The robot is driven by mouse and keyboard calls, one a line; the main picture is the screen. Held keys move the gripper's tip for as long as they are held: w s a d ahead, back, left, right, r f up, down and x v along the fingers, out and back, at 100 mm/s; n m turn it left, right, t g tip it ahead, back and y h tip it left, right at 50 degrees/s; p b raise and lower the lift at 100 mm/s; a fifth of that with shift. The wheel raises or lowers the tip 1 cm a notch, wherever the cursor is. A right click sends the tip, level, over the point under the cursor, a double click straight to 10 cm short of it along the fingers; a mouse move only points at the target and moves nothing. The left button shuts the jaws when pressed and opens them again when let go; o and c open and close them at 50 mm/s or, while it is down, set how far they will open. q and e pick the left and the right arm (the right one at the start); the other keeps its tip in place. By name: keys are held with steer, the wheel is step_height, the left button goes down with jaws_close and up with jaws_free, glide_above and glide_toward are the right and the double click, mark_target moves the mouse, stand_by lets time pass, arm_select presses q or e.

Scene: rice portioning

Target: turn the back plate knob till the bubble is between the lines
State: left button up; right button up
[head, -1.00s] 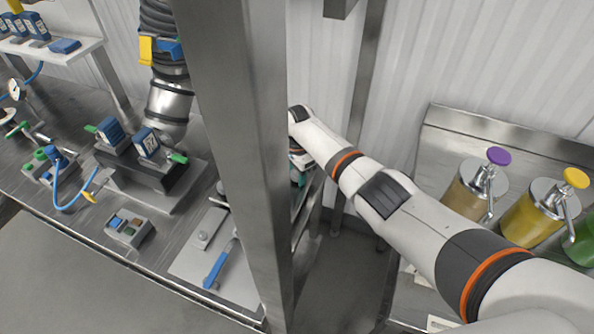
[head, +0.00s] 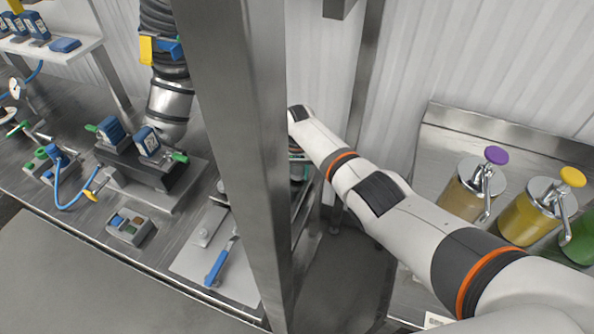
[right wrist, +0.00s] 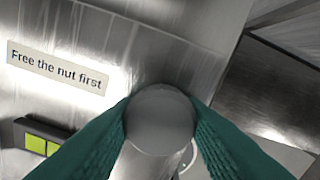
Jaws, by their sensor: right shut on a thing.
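In the right wrist view, a round grey knob (right wrist: 160,120) sits between the two green fingers of my right gripper (right wrist: 160,128), which is shut on it. A green level vial (right wrist: 42,142) in a dark housing shows at the lower left of that view; I cannot make out the bubble or its lines. In the head view my right arm reaches behind the steel post, and the post hides the fingers and the knob. My left gripper is not in view.
A label (right wrist: 58,68) reading "Free the nut first" is on the steel plate. In the head view, a steel post (head: 245,170) stands close to my right arm. Pump jars (head: 535,210) stand at the right. A blue-handled tool (head: 220,262) lies on the left bench.

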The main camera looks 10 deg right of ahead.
steer(key=n, duration=0.4)
steer(key=shift+w+r+n, duration=0.1)
steer(key=shift+n, duration=0.2)
steer(key=n, duration=0.3)
steer(key=shift+n, duration=0.3)
steer(key=n, duration=0.4)
steer(key=shift+n, duration=0.3)
steer(key=n, duration=0.3)
steer(key=shift+w+n, duration=0.1)
steer(key=shift+n, duration=0.2)
steer(key=n+b, duration=0.1)
steer(key=n, duration=0.2)
steer(key=shift+n, duration=0.3)
steer(key=n, duration=0.3)
steer(key=shift+n, duration=0.3)
steer(key=n+b, duration=0.1)
steer(key=n, duration=0.3)
steer(key=shift+r+n+b, duration=0.1)
steer(key=shift+n+b, duration=0.35)
steer(key=shift+n, duration=1.55)
